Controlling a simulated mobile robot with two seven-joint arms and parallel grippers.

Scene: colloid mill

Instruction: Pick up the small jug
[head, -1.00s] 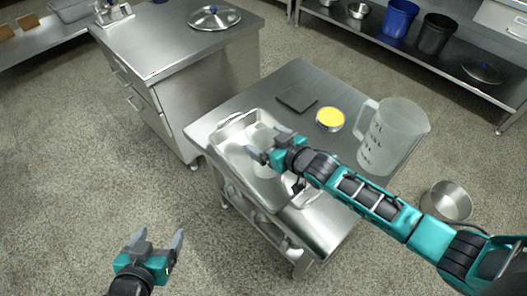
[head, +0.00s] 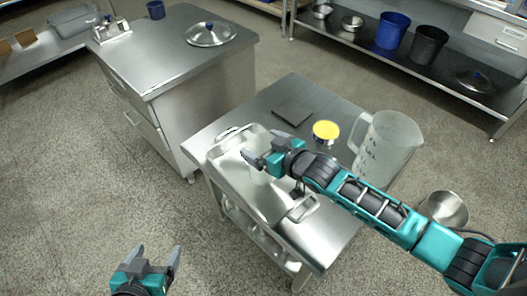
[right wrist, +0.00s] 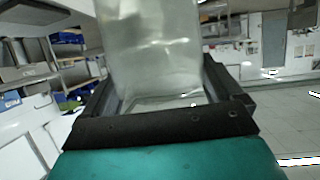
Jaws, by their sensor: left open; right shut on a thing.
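The small jug (right wrist: 155,45) is a clear, see-through vessel between the fingers of my right gripper in the right wrist view. In the head view only a pale part of the small jug (head: 259,177) shows below the fingers; the gripper hides the rest. My right gripper (head: 255,161) is shut on it, over the metal tray (head: 222,150) on the steel table. I cannot tell how high the jug is above the tray. My left gripper (head: 158,256) is open and empty over the floor at lower left.
A large translucent jug (head: 392,145) stands on the table, right of my right gripper. A yellow-topped tin (head: 326,132) and a dark flat plate (head: 292,112) lie behind it. A steel pot (head: 445,208) is at right. The steel cabinet (head: 170,60) bears a lid (head: 211,34).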

